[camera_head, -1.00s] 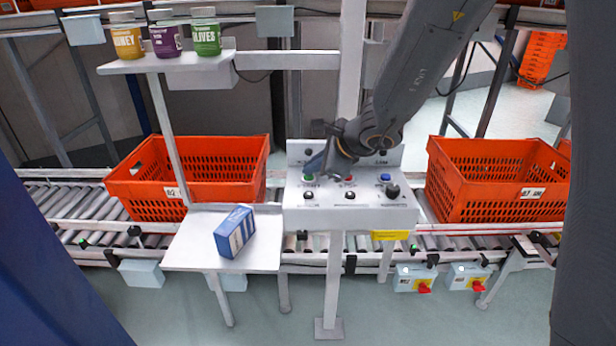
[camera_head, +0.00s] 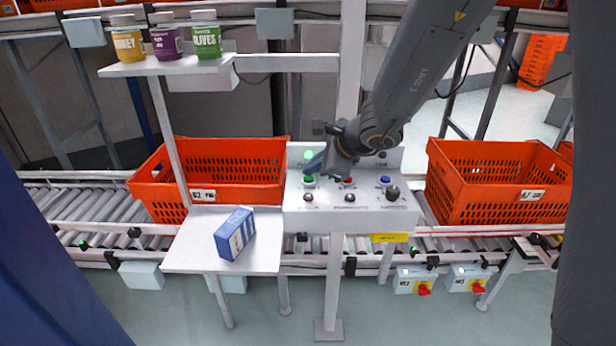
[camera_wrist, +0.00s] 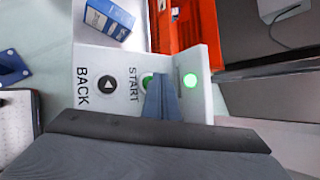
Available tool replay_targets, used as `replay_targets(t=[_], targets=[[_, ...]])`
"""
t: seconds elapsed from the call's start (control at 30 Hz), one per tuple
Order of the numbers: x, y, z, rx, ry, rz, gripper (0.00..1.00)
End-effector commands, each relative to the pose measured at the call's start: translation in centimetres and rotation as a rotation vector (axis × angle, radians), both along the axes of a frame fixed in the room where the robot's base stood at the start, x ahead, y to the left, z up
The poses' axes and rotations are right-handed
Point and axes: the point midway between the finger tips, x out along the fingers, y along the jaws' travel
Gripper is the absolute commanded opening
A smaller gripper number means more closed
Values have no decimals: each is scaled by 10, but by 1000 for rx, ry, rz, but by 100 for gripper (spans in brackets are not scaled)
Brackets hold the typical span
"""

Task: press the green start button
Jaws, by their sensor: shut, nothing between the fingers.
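The green start button (camera_head: 309,180) sits at the upper left of the white control box (camera_head: 350,218). In the wrist view the start button (camera_wrist: 147,80) is partly hidden behind my fingers, beside the START label. My gripper (camera_head: 312,168) is shut and empty, its tips just above or at the button; I cannot tell whether they touch it. The shut fingers also show in the wrist view (camera_wrist: 162,84). A green lamp (camera_head: 308,155) on the box's back panel is lit, and it glows in the wrist view too (camera_wrist: 190,80).
A red button (camera_head: 348,181), a blue button (camera_head: 385,180) and black knobs share the box. An orange tote (camera_head: 235,172) stands on the rollers at left, another (camera_head: 500,185) at right. A blue box (camera_head: 235,233) lies on the white side shelf (camera_head: 190,250). Jars stand on the upper shelf.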

Motion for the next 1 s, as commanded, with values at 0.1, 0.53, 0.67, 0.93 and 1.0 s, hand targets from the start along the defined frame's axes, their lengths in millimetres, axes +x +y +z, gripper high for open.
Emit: replay_targets(t=[0.1,0.53,0.67,0.93,1.0], targets=[[0,0,7,1,0,-1,0],[0,0,11,1,-1,-1,0],[0,0,20,1,-2,0,0],[0,0,45,1,-2,-1,0],[0,0,52,1,-1,-2,0]])
